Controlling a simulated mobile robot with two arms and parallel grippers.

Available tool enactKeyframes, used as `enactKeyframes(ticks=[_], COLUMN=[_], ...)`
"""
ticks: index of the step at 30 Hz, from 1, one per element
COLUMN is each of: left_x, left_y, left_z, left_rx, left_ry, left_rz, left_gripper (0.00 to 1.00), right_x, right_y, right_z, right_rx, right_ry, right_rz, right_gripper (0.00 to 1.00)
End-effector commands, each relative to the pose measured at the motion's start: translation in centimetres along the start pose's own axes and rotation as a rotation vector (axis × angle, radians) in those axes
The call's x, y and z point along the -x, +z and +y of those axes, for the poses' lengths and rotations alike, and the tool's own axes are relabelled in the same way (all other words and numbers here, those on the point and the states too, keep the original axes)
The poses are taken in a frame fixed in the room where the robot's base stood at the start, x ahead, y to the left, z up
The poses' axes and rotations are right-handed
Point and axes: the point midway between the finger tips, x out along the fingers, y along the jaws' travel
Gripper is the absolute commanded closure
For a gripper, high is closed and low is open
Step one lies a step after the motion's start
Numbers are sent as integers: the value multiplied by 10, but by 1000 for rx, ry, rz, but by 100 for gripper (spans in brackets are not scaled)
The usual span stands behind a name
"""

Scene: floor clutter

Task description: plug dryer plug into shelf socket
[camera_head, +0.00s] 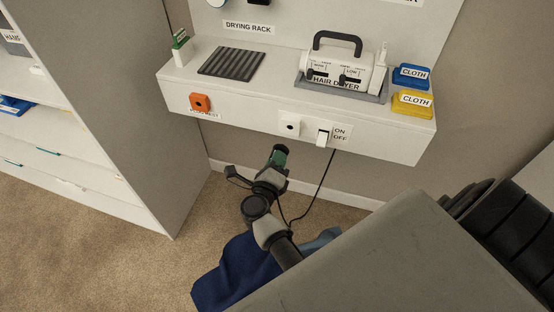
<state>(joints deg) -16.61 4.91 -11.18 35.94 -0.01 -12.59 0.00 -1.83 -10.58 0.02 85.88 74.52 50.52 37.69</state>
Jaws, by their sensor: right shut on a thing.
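The hair dryer (345,66) is a white unit with a black handle, sitting in a grey tray on the shelf (275,92). The white shelf socket (290,128) is on the shelf's front face, left of the ON/OFF switch (323,138). My right gripper (278,166) is below and slightly left of the socket, apart from the shelf. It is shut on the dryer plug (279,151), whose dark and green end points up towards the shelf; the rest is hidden. A black cord (322,185) hangs in a loop from under the shelf to the gripper. My left gripper is out of view.
An orange fitting (200,102) is further left on the shelf front. A grey cabinet (130,90) stands left. Dark blue fabric (235,272) is below. Carpet is clear at left.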

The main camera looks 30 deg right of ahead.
Motion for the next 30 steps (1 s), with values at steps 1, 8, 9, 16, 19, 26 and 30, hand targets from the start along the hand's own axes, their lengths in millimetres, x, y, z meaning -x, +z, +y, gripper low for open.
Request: enactKeyframes(ticks=[1, 8, 9, 16, 19, 26, 30], left_x=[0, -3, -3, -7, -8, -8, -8], left_y=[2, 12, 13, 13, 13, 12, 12], left_z=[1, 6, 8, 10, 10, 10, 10], left_rx=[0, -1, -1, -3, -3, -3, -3], left_ry=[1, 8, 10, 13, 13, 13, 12], left_rz=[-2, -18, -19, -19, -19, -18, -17], left_gripper=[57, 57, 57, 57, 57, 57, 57], right_x=[-2, -21, -24, -45, -52, -58, -58], right_y=[0, 0, 0, 0, 0, 0, 0], right_z=[0, 0, 0, 1, 0, 0, 0], right_rx=[0, 1, 1, 1, 0, 1, 1], right_ry=[-1, -2, -2, -1, -2, 0, 0], right_rz=[-1, 0, -1, -1, 0, 0, 0], right_gripper=[100, 100, 100, 100, 100, 100, 100])
